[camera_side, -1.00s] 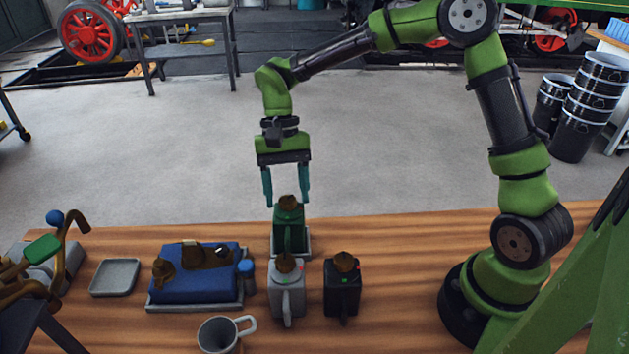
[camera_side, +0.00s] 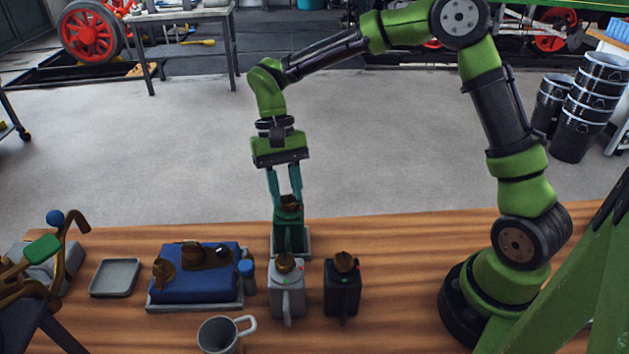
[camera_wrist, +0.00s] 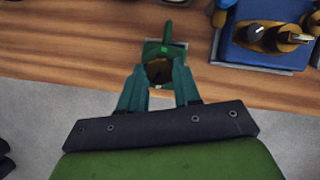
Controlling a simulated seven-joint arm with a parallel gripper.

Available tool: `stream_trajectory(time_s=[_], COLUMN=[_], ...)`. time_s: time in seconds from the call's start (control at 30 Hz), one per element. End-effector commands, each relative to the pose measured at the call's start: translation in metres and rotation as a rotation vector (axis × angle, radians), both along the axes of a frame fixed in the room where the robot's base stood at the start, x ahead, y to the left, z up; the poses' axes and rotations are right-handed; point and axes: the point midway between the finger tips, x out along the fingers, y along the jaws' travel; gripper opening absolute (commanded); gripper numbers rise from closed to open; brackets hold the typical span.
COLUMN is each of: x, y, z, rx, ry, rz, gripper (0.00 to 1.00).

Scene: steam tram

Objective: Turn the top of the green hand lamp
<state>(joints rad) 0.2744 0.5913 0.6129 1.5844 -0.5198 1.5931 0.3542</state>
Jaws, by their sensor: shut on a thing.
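The green hand lamp (camera_side: 289,229) stands upright in a shallow grey tray (camera_side: 305,252) at the back of the wooden bench. Its brown top (camera_side: 290,202) sits between the fingers of my gripper (camera_side: 287,199). My gripper points down and is shut on this top. The wrist view shows my two teal fingers (camera_wrist: 159,76) on either side of the brown top (camera_wrist: 159,71), with the green lamp body (camera_wrist: 165,49) beyond. The inner contact faces are partly hidden.
A grey lamp (camera_side: 286,293) and a black lamp (camera_side: 342,289) stand close in front. A mug (camera_side: 217,338) stands at the front. The bench right of the black lamp is clear.

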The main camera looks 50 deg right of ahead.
Motion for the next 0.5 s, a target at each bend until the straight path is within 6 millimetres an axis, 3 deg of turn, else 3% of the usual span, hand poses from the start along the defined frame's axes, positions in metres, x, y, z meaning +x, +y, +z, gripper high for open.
stream_trajectory(time_s=[0.5], x=[0.0011], y=[0.0039], z=[0.0004], rx=[0.0], ry=[-0.001], rz=[0.359], gripper=[0.02])
